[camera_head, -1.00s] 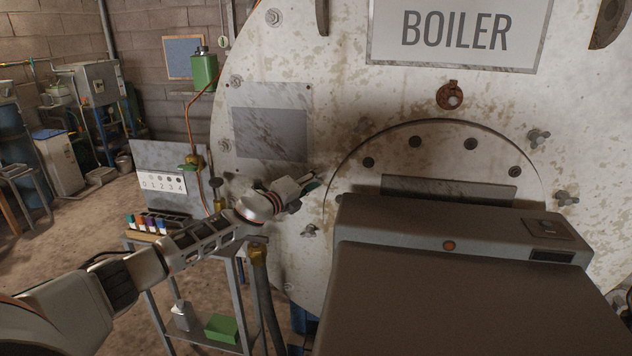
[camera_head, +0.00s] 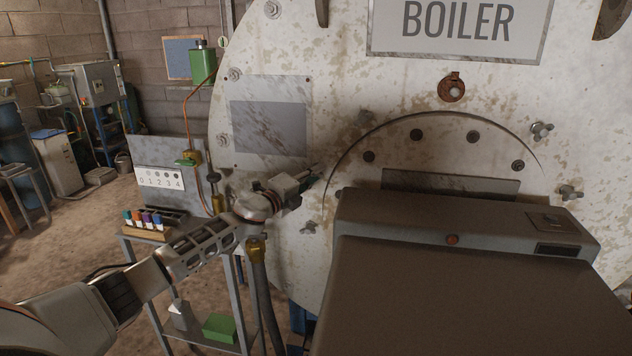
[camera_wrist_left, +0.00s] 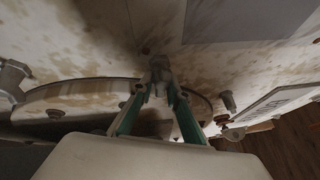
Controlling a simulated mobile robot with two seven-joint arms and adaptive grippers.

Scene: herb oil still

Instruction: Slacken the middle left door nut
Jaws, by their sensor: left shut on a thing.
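My left gripper (camera_head: 316,171) reaches the left side of the pale, rust-stained boiler door (camera_head: 345,85). In the left wrist view its green-sided fingers (camera_wrist_left: 158,92) are shut on the middle left door nut (camera_wrist_left: 160,66), a small grey metal piece between the fingertips. In the head view the gripper hides this nut. The upper left door nut (camera_head: 365,117) stands above and to the right of the gripper, and the lower left door nut (camera_head: 309,228) is below it. Both are apart from the gripper. My right gripper is not in view.
A marbled plate (camera_head: 243,157) is left of the gripper. Two more nuts (camera_head: 541,131) are on the door's right side. A trolley (camera_head: 130,240) with coloured-cap vials (camera_head: 147,221) stands below my left arm. A copper pipe (camera_head: 187,120) runs beside the door.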

